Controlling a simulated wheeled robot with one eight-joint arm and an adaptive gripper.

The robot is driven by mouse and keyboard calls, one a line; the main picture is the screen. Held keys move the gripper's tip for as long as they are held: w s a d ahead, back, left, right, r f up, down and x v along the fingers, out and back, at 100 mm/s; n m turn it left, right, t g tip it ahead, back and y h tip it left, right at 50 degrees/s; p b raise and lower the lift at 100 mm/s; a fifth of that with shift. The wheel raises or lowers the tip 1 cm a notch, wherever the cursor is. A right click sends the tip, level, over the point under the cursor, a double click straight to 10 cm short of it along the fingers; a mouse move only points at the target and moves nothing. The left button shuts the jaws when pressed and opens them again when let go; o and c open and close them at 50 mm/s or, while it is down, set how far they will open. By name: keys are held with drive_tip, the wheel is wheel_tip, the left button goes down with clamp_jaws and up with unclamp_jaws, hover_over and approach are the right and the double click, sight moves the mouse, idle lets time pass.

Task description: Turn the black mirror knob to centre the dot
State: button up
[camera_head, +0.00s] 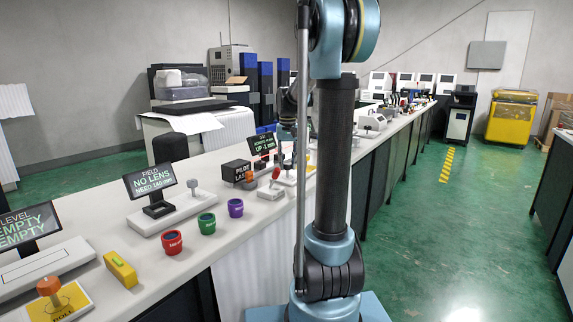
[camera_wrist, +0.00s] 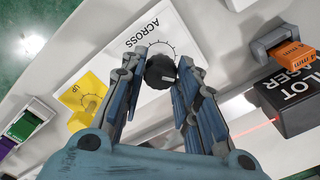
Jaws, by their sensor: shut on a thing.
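The black knob (camera_wrist: 160,72) sits on a white plate marked ACROSS (camera_wrist: 148,32), with a dial scale printed around it. My gripper (camera_wrist: 161,66) is shut on the knob, one blue finger on each side of it. The knob's top shows a white pointer line. A small dark screen (camera_head: 262,144) in the head view has green text, with a line that looks like "UP -1 mm"; its upper line is too small to read. I cannot make out a dot. In the head view my arm hides part of this area.
A yellow plate marked UP (camera_wrist: 84,98) with its own knob lies left of the black knob. The black pilot laser box (camera_wrist: 290,100) is at right, with a red beam beside it. An orange-tagged block (camera_wrist: 290,52) stands above that box. Coloured cups line the bench (camera_head: 185,262).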

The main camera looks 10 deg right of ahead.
sight(287, 164)
drive_tip(key=o, duration=1.1)
drive_tip(key=shift+c, duration=0.2)
drive_tip(key=shift+r, duration=0.15)
wheel_tip(287, 164, up, 12)
drive_tip(key=shift+f, duration=0.2)
